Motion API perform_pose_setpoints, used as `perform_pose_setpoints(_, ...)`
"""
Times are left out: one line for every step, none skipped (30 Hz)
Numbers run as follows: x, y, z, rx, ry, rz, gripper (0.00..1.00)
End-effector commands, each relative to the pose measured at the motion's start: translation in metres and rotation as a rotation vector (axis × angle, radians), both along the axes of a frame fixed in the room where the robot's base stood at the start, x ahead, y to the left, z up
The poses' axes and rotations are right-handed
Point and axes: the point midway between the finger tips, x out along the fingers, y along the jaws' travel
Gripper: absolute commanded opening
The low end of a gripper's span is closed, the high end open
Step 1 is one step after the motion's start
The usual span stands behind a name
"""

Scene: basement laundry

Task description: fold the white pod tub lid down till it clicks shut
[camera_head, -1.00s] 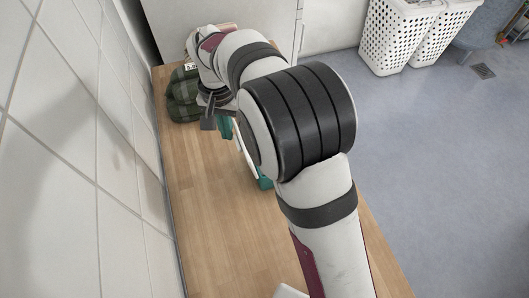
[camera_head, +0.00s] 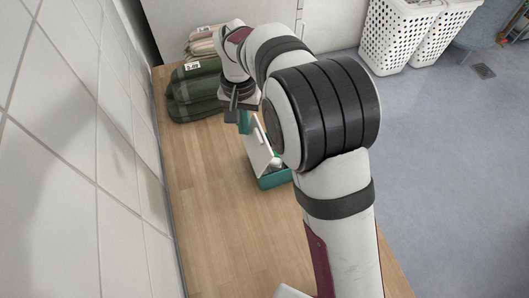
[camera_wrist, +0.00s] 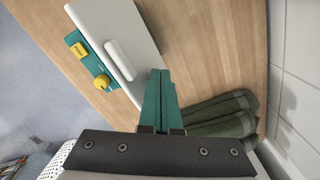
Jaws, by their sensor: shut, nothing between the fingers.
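The pod tub (camera_head: 274,182) has a teal body and stands on the wooden worktop, partly hidden by my arm in the head view. Its white lid (camera_head: 257,150) is raised and tilted up from the body. In the wrist view, the white lid (camera_wrist: 112,22) fills the upper left, with a white bar on it and a teal part (camera_wrist: 92,62) with yellow pieces beside it. My gripper (camera_head: 243,124) is just behind the lid in the head view. Its teal fingers (camera_wrist: 158,78) are together and empty, close to the lid's edge; I cannot tell whether they touch it.
Folded dark green towels (camera_head: 194,92) lie behind and left of my gripper, with pinkish folded cloths (camera_head: 205,42) beyond. A tiled wall (camera_head: 85,130) borders the wooden worktop (camera_head: 215,215) on the left. The worktop's front left is clear. White baskets (camera_head: 395,35) stand on the floor.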

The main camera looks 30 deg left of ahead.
Motion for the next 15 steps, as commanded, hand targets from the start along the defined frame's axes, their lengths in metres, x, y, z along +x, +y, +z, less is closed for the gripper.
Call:
perform_pose_setpoints(0.002,-0.002,0.0,0.0,0.0,-0.001,0.0)
perform_pose_setpoints(0.003,-0.003,0.0,0.0,0.0,-0.002,0.0)
perform_pose_setpoints(0.005,-0.005,0.0,0.0,0.0,-0.002,0.0)
perform_pose_setpoints(0.006,-0.006,0.0,0.0,0.0,-0.001,0.0)
perform_pose_setpoints(0.008,-0.007,0.0,0.0,0.0,-0.001,0.0)
perform_pose_setpoints(0.009,-0.009,0.0,0.0,0.0,-0.001,0.0)
perform_pose_setpoints(0.01,-0.01,0.0,0.0,0.0,-0.001,0.0)
perform_pose_setpoints(0.012,-0.011,0.0,0.0,0.0,-0.001,0.0)
perform_pose_setpoints(0.013,-0.013,0.0,0.0,0.0,-0.002,0.0)
perform_pose_setpoints(0.014,-0.014,0.0,0.0,0.0,-0.002,0.0)
perform_pose_setpoints(0.016,-0.015,0.0,0.0,0.0,-0.002,0.0)
perform_pose_setpoints(0.017,-0.017,0.0,0.0,0.0,-0.001,0.0)
perform_pose_setpoints(0.019,-0.018,0.0,0.0,0.0,-0.001,0.0)
perform_pose_setpoints(0.02,-0.019,0.0,0.0,0.0,-0.001,0.0)
perform_pose_setpoints(0.021,-0.02,0.0,0.0,0.0,-0.001,0.0)
